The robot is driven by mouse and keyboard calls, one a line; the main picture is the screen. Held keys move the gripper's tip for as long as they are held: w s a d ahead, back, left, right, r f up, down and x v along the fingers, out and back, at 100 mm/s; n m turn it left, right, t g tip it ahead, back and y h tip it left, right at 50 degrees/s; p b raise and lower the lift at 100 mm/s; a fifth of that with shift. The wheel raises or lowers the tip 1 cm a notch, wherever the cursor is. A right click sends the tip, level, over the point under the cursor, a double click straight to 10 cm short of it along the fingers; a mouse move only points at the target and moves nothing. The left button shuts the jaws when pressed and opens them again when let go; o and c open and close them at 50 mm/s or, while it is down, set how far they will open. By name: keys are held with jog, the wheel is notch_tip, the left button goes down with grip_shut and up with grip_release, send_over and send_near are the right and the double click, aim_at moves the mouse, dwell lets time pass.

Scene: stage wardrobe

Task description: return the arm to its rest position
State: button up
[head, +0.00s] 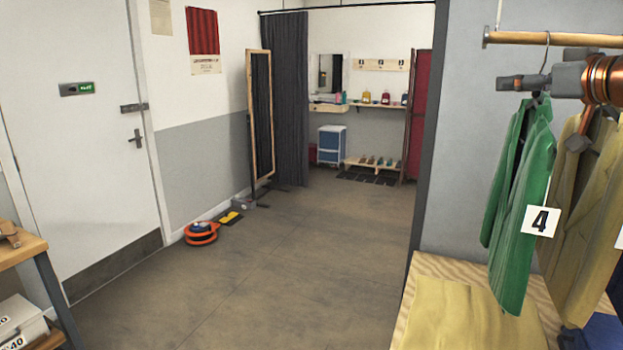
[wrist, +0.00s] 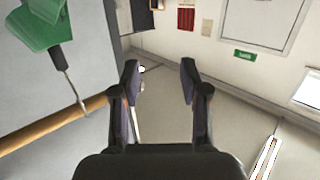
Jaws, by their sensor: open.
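My arm comes in at the upper right of the head view, and my gripper (head: 512,84) points left in front of the clothes rail, level with the hanger hooks. In the wrist view my gripper (wrist: 160,82) is open, its two dark fingers apart with nothing between them. A green jacket (head: 520,190) tagged 4 hangs on the rail, just below and behind my gripper in the head view. The same green jacket (wrist: 42,22) and its hanger hook show upside down at the left of the wrist view, outside the fingers.
The wooden rail (head: 550,39) and a mustard coat (head: 588,215) are close to my arm. A wooden table (head: 418,290) with yellow cloth (head: 470,318) stands below. The floor (head: 290,260) is mostly clear; an orange cable reel (head: 201,234) lies by the wall. A shelf (head: 20,250) stands left.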

jog(key=s+a+f+m+g+p, duration=0.1)
jog(key=s+a+f+g, duration=0.4)
jog(key=a+f, duration=0.6)
jog(key=s+a+f+g+p, duration=0.1)
jog(key=s+a+f+g, duration=0.3)
jog(key=a+f, duration=0.7)
jog(key=s+d+f+m+g+h+p, duration=0.1)
jog(key=s+f+g, duration=0.3)
jog(key=s+f, duration=0.7)
jog(key=s+d+f+m+g+h, duration=0.2)
jog(key=s+f, duration=0.9)
jog(key=s, duration=0.6)
jog(key=shift+d+f+g+h+p, duration=0.35)
jog(key=shift+d+g+h, duration=0.2)
jog(key=shift+g+h, duration=0.65)
